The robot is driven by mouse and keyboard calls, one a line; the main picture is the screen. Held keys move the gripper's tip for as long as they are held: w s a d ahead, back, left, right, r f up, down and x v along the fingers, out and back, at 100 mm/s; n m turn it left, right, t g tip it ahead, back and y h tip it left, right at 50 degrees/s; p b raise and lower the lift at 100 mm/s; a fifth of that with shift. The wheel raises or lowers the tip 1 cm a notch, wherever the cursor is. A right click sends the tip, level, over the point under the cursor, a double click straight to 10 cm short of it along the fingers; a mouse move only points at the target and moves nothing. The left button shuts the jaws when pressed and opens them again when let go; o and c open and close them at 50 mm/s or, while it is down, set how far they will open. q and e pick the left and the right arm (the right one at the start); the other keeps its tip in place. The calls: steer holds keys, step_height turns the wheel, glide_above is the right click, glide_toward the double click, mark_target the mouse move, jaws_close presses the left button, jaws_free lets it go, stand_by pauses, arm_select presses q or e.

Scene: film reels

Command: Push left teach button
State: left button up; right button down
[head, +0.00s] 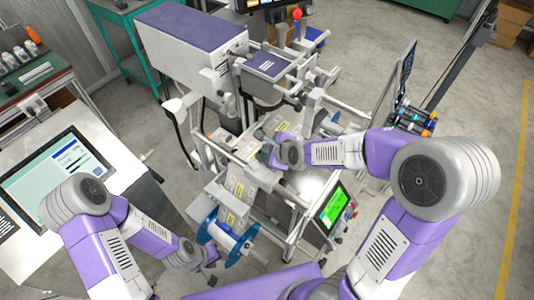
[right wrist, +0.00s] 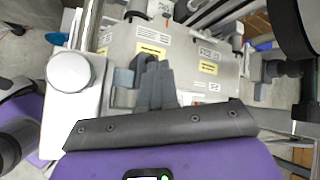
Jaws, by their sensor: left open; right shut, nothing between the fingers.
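The film machine (head: 250,185) stands in the middle, with pale panels carrying yellow labels. No button marked as the left teach button can be made out. My right gripper (head: 262,150) is over the machine's panels, its fingers shut and empty. In the right wrist view its dark fingertips (right wrist: 153,66) point at the pale panel (right wrist: 185,48) between yellow labels (right wrist: 150,48); whether they touch it cannot be told. My left gripper (head: 207,274) is low at the lower left, beside the blue reel (head: 232,240), open and empty.
A green touch screen (head: 333,206) with small coloured buttons (head: 348,214) sits at the machine's right front. A monitor (head: 55,170) stands on a white desk at left. A red-knobbed lever (head: 297,14) rises behind. Grey floor (head: 460,240) is free at right.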

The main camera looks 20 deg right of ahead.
step_height(320, 180, up, 5)
steer(key=p, duration=0.4)
stand_by(0.8)
